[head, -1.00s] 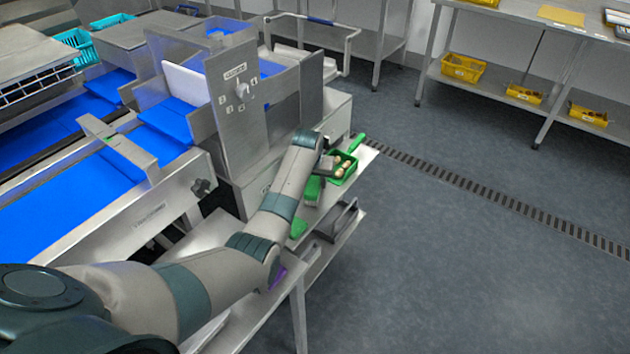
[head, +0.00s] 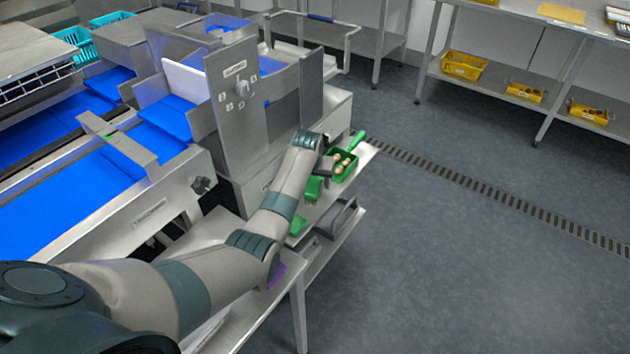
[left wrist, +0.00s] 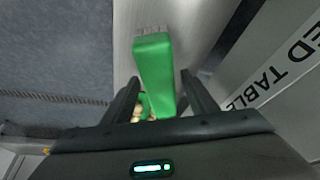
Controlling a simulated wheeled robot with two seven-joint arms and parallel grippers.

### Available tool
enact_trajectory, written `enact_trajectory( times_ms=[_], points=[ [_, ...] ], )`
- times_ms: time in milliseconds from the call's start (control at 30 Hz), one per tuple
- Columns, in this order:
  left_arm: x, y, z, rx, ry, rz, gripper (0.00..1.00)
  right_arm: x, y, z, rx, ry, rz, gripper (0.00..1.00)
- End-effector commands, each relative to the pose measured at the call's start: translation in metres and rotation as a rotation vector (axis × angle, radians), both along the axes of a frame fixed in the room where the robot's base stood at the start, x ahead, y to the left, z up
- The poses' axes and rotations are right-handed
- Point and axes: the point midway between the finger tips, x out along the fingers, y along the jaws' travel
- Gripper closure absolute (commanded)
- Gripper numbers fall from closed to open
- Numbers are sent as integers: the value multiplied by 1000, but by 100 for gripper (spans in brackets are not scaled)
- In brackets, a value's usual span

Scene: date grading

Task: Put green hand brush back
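The green hand brush (head: 313,188) is below and beside my left gripper (head: 328,168), by the front edge of the steel side table. In the left wrist view the brush (left wrist: 155,72) lies lengthwise between the two dark fingers (left wrist: 162,85), with its pale bristles at the far end. Narrow gaps show between the brush and both fingers, so the left gripper looks open around it. Whether the brush rests fully on the table is hard to tell. My right gripper is not in view.
A green box (head: 345,170) with dates and a green handle stands just beyond the gripper. Another green item (head: 298,226) and a purple item (head: 276,275) lie nearer on the table. The steel machine (head: 235,105) stands close on the left. The floor on the right is clear.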

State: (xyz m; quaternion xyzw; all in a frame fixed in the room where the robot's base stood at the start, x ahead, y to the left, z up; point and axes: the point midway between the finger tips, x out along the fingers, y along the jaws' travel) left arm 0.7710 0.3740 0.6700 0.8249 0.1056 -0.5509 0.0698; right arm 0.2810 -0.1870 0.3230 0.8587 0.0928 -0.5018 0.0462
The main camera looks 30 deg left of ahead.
Motion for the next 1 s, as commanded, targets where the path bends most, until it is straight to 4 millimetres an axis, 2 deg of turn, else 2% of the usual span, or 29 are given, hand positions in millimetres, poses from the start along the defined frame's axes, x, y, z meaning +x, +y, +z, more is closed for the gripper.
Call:
enact_trajectory(
  times_ms=[267,467,667,1000],
  points=[
    [0,0,4,0,-1,0,47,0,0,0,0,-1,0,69],
    [-2,-1,20,1,-2,0,47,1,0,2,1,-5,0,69],
    [-12,-3,45,1,-4,0,47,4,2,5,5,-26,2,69],
    [-34,-9,98,1,-3,0,47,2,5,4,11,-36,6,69]
  ],
)
